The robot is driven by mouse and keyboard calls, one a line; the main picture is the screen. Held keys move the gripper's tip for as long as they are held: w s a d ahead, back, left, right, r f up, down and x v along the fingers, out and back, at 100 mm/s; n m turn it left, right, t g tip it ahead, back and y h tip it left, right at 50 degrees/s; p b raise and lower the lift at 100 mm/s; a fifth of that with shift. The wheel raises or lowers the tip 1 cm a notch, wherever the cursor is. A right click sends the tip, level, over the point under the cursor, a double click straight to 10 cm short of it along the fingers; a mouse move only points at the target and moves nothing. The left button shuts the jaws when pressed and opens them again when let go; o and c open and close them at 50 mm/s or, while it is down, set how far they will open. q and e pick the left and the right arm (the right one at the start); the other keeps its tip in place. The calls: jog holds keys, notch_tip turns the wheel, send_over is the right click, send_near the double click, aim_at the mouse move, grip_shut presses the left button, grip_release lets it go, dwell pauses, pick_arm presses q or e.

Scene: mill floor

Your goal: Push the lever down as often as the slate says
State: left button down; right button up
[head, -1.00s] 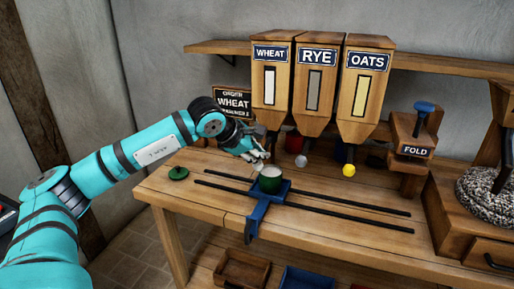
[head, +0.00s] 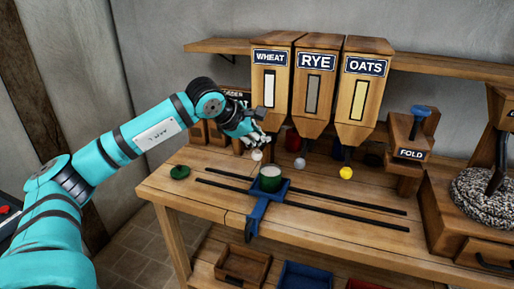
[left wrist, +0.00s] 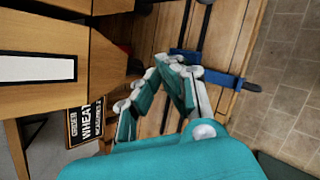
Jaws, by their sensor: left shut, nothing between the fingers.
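My left gripper (head: 258,141) is shut and empty, just above the white ball knob (head: 256,155) of the lever under the WHEAT hopper (head: 271,85). I cannot tell whether the fingers touch the knob. My left gripper also shows in the left wrist view (left wrist: 180,68). A green cup (head: 271,184) with a pale inside sits upright on the blue carriage (head: 255,218). The slate (head: 236,93) is mostly hidden behind my left arm. In the left wrist view the slate (left wrist: 77,124) reads ORDER, WHEAT, MEASURES; its number is too small to read. My right gripper is out of view.
The RYE hopper (head: 316,85) has a grey knob (head: 300,163), and the OATS hopper (head: 364,90) a yellow knob (head: 346,173). Two dark rails (head: 350,213) cross the bench. A green lid (head: 180,172) lies at left. A FOLD device (head: 410,150) stands at right.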

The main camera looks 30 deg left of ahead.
pick_arm(q)
jog(key=shift+r+p, duration=1.7)
jog(key=shift+r, duration=0.8)
